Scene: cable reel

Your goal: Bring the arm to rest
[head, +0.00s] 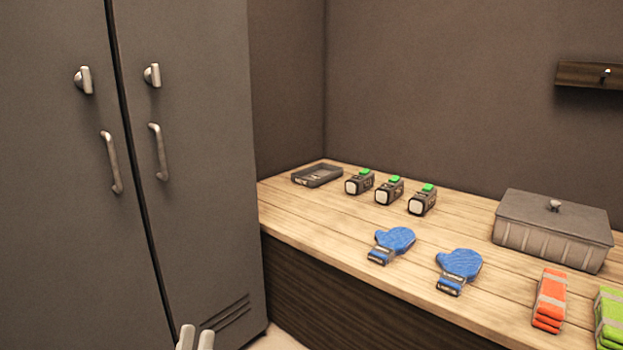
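My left gripper (195,338) shows only as two pale fingertips at the bottom edge, in front of the grey cabinet. The fingertips are close together with a narrow dark gap between them. Nothing shows between the visible tips, and the rest of the gripper and its arm is cut off by the frame. I cannot tell how far open it is. My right gripper and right arm are not in the head view.
A grey two-door cabinet (200,230) stands shut at left. A wooden bench (335,225) holds a dark tray (317,176), three lamps (389,190), two blue mitts (392,244), a lidded grey box (552,232), and orange (549,300) and green (610,318) folded items. A wall rack (590,75) hangs right.

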